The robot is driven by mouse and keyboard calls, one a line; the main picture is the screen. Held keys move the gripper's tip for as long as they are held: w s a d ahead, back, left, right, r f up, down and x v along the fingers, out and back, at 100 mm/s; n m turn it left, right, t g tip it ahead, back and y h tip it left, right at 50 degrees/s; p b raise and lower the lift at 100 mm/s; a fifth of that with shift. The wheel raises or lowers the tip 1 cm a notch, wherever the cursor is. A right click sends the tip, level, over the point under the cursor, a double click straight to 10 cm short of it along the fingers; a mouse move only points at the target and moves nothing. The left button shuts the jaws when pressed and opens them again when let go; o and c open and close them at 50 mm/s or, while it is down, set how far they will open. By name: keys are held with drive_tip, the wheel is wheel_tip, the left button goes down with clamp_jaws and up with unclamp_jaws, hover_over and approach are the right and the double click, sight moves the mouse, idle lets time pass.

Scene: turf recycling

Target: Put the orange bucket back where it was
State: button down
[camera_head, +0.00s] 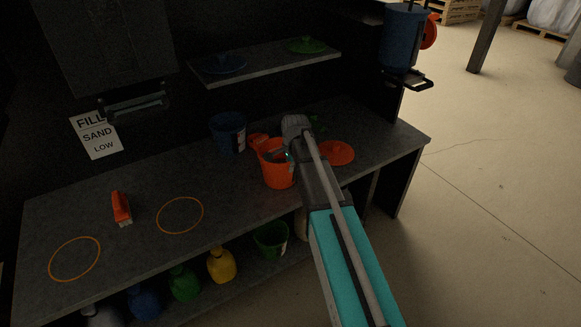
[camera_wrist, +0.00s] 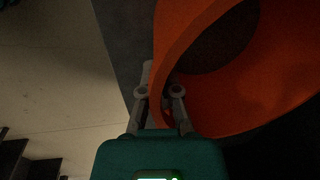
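The orange bucket (camera_head: 277,173) is on or just above the dark counter, near its front edge right of the middle. The wrist view shows its rim and inside (camera_wrist: 270,85) close up. My gripper (camera_wrist: 160,85) is shut on the bucket's wall, one finger outside and one inside. In the head view my gripper (camera_head: 290,148) is at the bucket's upper right side. Whether the base touches the counter I cannot tell. Two orange ring outlines, one at the far left (camera_head: 51,268) and one nearer the middle (camera_head: 159,222), mark the counter.
A blue bucket (camera_head: 226,136) stands behind the orange one. An orange lid (camera_head: 338,152) lies to the right. An orange-handled brush (camera_head: 121,208) lies at left. A shelf (camera_head: 265,68) with blue and green lids hangs above. Bottles and a green bucket (camera_head: 271,241) are below.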

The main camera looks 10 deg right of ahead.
drive_tip(key=shift+f+b, duration=0.3)
drive_tip(key=shift+f, duration=0.05)
idle(0.7)
drive_tip(key=c, duration=0.7)
unclamp_jaws()
drive_tip(key=o, duration=0.3)
drive_tip(key=shift+r, duration=0.15)
